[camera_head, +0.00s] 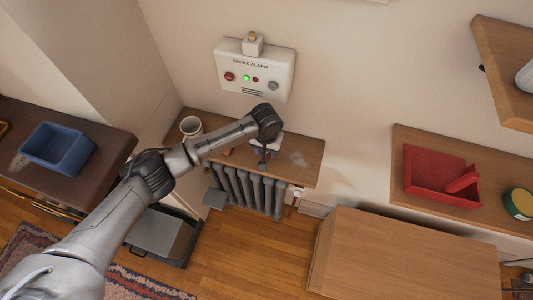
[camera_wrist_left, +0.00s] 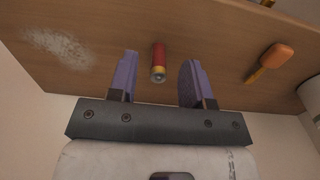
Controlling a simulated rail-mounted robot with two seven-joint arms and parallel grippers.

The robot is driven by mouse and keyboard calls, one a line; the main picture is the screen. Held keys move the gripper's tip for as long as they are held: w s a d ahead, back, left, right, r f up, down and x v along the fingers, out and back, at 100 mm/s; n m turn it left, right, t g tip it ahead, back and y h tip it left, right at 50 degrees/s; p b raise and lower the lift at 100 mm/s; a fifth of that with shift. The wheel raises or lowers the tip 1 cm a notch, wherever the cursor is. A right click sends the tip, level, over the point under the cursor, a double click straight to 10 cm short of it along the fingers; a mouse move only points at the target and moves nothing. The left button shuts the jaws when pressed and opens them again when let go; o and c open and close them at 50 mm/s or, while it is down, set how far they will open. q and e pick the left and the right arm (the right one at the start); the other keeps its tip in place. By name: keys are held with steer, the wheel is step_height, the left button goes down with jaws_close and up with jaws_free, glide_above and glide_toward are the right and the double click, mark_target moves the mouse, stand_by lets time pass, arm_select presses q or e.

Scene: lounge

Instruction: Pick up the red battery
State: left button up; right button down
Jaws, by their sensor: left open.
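The gripper is open and empty. Whether the fingertips reach down beside the battery, I cannot tell. In the head view my left gripper (camera_head: 264,154) is over the shelf above the radiator, and the battery is hidden there by the arm and gripper. My right gripper is in neither view.
An orange-handled tool (camera_wrist_left: 280,58) and a white mug (camera_head: 191,126) share the shelf, left of the gripper in the head view. A smoke alarm box (camera_head: 256,72) is on the wall behind. A blue bin (camera_head: 59,148) stands left, a red tray (camera_head: 425,165) right.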

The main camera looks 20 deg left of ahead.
arm_select(q)
steer(key=shift+d+f, duration=0.1)
steer(key=shift+f, duration=0.6)
jaws_close()
